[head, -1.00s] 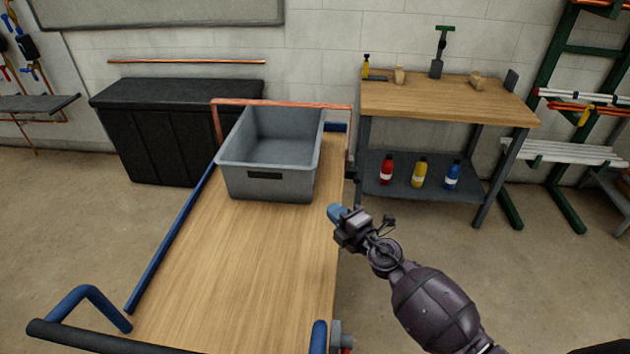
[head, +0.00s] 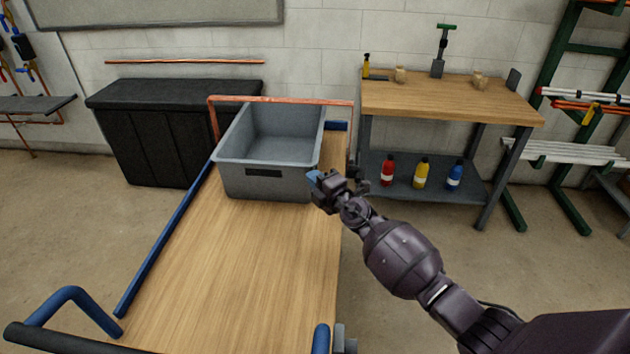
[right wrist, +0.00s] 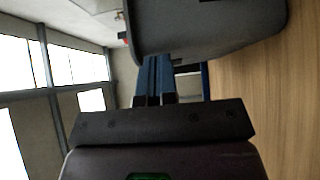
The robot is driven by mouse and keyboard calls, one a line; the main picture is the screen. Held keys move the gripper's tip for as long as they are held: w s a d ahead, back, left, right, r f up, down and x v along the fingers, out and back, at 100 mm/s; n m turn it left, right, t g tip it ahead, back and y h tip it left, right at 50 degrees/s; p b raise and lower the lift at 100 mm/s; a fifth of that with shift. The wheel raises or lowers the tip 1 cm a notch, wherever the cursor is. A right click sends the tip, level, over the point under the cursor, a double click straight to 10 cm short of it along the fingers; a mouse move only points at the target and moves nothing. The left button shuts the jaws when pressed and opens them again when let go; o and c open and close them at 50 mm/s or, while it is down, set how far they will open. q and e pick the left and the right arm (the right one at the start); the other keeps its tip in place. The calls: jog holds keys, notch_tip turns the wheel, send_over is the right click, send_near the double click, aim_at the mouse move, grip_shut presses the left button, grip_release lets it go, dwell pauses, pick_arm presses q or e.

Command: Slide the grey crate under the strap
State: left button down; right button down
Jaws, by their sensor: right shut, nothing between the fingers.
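The grey crate (head: 266,184) stands upright and empty on the wooden top of a cart, towards its far end. The strap (head: 280,99) is a copper-coloured band raised across the far end of the cart, at the crate's back rim; how far the crate reaches under it is hard to tell. My right gripper (head: 314,178) is shut and empty at the crate's near right corner. Its blue fingers (right wrist: 155,80) show close to the crate wall (right wrist: 205,25) in the right wrist view; contact is unclear. My left gripper is out of view.
The cart top (head: 240,270) is bare in front of the crate. A blue rail (head: 165,240) runs along its left side. A workbench (head: 450,100) with bottles on its shelf stands at right, and a black chest (head: 170,130) behind left.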

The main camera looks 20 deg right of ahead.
jog(key=shift+w+d, duration=0.1)
dwell(0.3)
